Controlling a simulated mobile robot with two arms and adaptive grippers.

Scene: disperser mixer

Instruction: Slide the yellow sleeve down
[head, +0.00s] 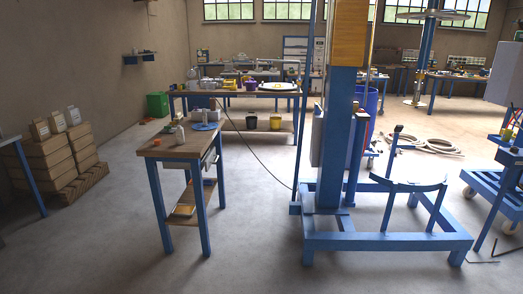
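The yellow sleeve (349,33) sits around the upper part of the blue upright column (340,120) of the mixer. It is cut off by the top edge of the head view, so its upper end is hidden. Bare blue column shows below its lower edge. The column stands on a blue floor frame (385,242). Neither of my grippers is in view.
A small wooden-topped table (170,148) with bottles stands left of the mixer. A long workbench (220,92) stands behind. A blue cart (505,190) is at the right edge. Stacked boxes (45,160) stand left. The floor in front is clear.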

